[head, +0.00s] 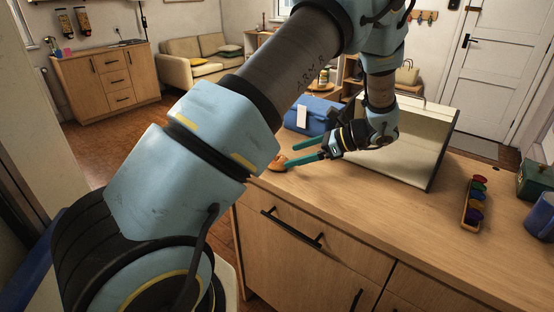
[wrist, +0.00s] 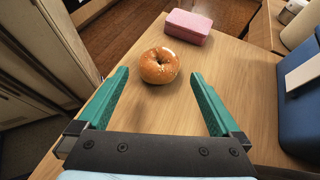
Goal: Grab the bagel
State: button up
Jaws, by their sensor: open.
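The bagel (wrist: 159,66) is a round, golden-brown ring with a hole, lying flat on the wooden counter. In the wrist view it sits a little beyond my fingertips and between their lines, apart from both. In the head view the bagel (head: 277,163) lies near the counter's left end, partly hidden by my arm. My gripper (head: 299,153) is open, its two green fingers pointing left towards the bagel. In the wrist view my gripper (wrist: 160,76) is empty between the spread fingers.
A pink sponge-like block (wrist: 187,27) lies just beyond the bagel. A blue box-like object (head: 310,116) stands beside the gripper. A cream, box-shaped appliance (head: 410,148) stands right of it. A tray of colored cups (head: 475,203) is further right. Bare counter surrounds the bagel.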

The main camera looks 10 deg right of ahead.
aim_at(284, 159)
jog(key=p+x, duration=0.3)
jog(key=x, duration=0.1)
jog(key=shift+w+a+f, duration=0.1)
jog(key=shift+a+f, duration=0.05)
jog(key=shift+a, duration=0.15)
jog(key=shift+w+a+f, duration=0.15)
jog(key=shift+a+f, duration=0.15)
jog(key=shift+f, duration=0.05)
jog(key=c, duration=0.4)
